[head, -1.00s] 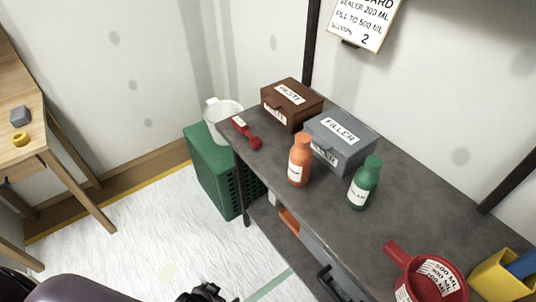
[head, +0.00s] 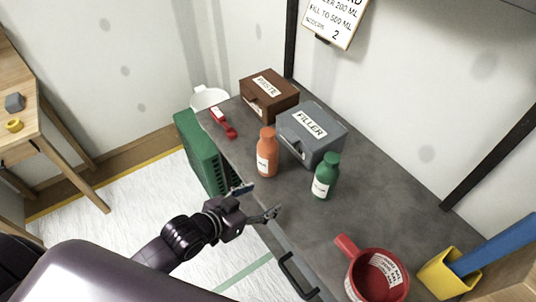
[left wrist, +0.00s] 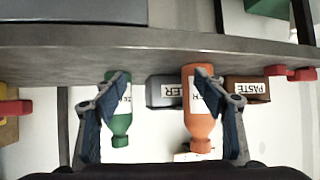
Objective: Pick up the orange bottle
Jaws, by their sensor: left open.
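The orange bottle (head: 267,153) stands upright on the dark grey bench, with a white label on its side. It also shows in the left wrist view (left wrist: 198,118), where the picture is upside down, partly behind one finger. My left gripper (head: 256,201) is open and empty at the front edge of the bench, in front of the orange bottle and apart from it. In the left wrist view its two fingers (left wrist: 166,108) are spread wide, with the orange bottle near the right finger and the green bottle (left wrist: 118,112) near the left. My right gripper is not seen.
The green bottle (head: 326,176) stands right of the orange one. A grey FILLER box (head: 311,133) and brown PASTE box (head: 268,96) stand behind. A red scoop (head: 223,123) lies to the left. A red measuring pot (head: 375,275) and yellow container (head: 440,277) stand at right.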

